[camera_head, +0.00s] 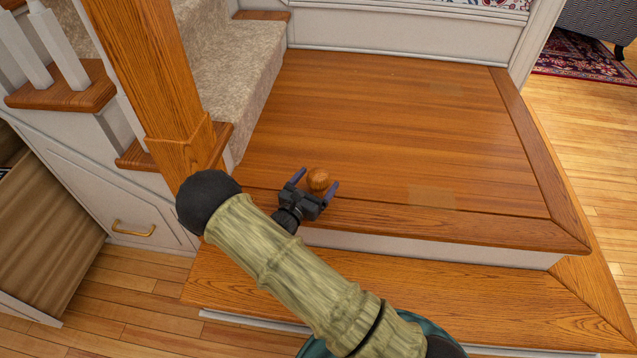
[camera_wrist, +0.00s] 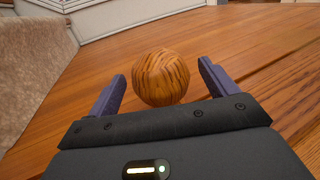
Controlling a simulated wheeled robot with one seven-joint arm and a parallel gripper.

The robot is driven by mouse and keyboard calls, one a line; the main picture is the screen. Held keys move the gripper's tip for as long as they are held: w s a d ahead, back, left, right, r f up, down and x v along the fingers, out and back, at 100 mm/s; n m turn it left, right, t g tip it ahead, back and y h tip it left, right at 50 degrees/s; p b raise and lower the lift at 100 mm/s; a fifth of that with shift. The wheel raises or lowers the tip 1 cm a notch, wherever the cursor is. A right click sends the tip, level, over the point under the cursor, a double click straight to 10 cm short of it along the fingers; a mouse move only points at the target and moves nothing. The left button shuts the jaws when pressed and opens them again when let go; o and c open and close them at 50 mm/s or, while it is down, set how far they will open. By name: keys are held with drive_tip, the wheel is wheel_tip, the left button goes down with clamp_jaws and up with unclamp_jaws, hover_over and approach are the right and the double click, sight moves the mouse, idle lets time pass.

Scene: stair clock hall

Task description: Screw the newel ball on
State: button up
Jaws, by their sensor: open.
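The newel ball (camera_head: 317,179) is a small round wooden ball with dark grain, on the wooden landing near its front edge. It also shows in the wrist view (camera_wrist: 160,77), between the finger ends. My gripper (camera_head: 317,179) is open, with one purple finger on each side of the ball. In the wrist view a gap shows between the ball and each finger (camera_wrist: 160,84). The ball's underside is partly hidden. The wooden newel post (camera_head: 160,75) stands left of the gripper; its top is outside the head view.
The wooden landing (camera_head: 400,120) is mostly clear behind and right of the ball. Carpeted stairs (camera_head: 235,70) rise at the upper left. White balusters (camera_head: 55,45) stand left of the post. A lower wooden step (camera_head: 420,290) runs along the front. An open drawer (camera_head: 45,225) is at the far left.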

idle(0.4)
drive_tip(key=c, duration=1.1)
wheel_tip(320, 180, up, 10)
drive_tip(key=p, duration=0.5)
drive_tip(key=shift+p, duration=0.3)
